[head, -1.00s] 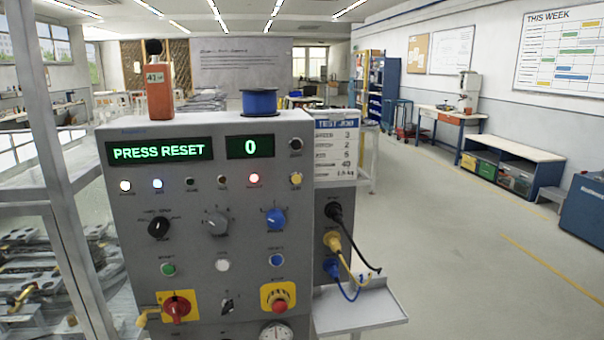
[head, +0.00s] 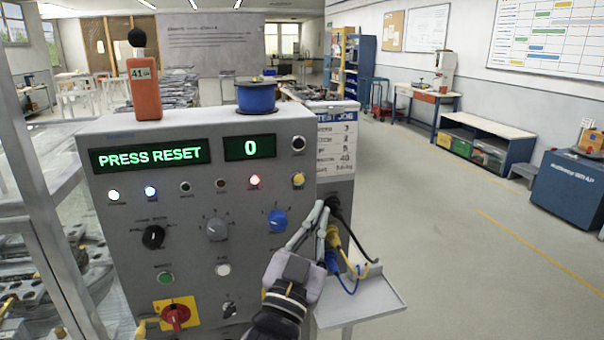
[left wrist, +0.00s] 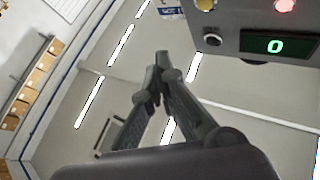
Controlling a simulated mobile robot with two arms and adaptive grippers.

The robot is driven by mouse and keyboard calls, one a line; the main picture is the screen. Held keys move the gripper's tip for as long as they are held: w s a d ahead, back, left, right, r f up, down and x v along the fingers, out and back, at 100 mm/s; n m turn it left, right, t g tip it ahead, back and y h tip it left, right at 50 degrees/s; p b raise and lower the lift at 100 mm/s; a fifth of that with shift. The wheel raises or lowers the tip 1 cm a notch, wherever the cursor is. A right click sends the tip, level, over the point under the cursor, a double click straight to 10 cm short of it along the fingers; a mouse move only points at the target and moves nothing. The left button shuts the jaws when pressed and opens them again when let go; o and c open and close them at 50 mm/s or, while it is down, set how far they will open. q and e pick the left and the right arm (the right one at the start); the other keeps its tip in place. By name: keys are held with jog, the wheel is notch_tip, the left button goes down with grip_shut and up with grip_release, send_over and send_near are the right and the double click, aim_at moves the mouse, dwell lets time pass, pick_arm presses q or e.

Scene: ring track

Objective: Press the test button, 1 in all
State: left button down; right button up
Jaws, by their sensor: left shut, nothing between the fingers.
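A grey control panel (head: 130,230) fills the left and middle of the head view. Its display (head: 150,156) reads PRESS RESET and its counter (head: 250,148) reads 0. A green button (head: 166,278) and a white button (head: 223,270) show low on its face; I cannot read which is the test button. My left gripper (head: 321,212) is shut and empty in front of the panel's right edge, fingers pointing up. In the left wrist view the shut fingers (left wrist: 161,68) sit below and left of the panel's counter (left wrist: 275,45).
Black, yellow and blue cables (head: 340,250) plug into the panel's right side above a small shelf (head: 365,300). A red rotary switch (head: 175,317) is at lower left. Floor at right is clear.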

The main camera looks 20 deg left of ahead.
aim_at(299, 179)
pick_arm(q)
jog(key=shift+s+a+r, duration=0.1)
jog(key=shift+s+r, duration=0.15)
jog(key=shift+r, duration=0.35)
jog(key=shift+s+r, duration=0.25)
jog(key=shift+r, duration=0.35)
jog(key=shift+w, duration=0.1)
jog(key=shift+w+a, duration=0.8)
jog(key=shift+w, duration=0.4)
jog(key=shift+w+a, duration=0.85)
jog(key=shift+w, duration=0.35)
jog(key=shift+w+a, duration=0.8)
jog(key=shift+w, duration=0.4)
jog(key=shift+w+a, duration=0.25)
jog(key=shift+w, duration=0.1)
jog(key=shift+w+a, duration=0.2)
jog(key=shift+w, duration=0.15)
jog(key=shift+s, duration=0.1)
jog(key=shift+s+d+p, duration=0.35)
jog(key=shift+s+d, duration=0.1)
jog(key=shift+s, duration=0.15)
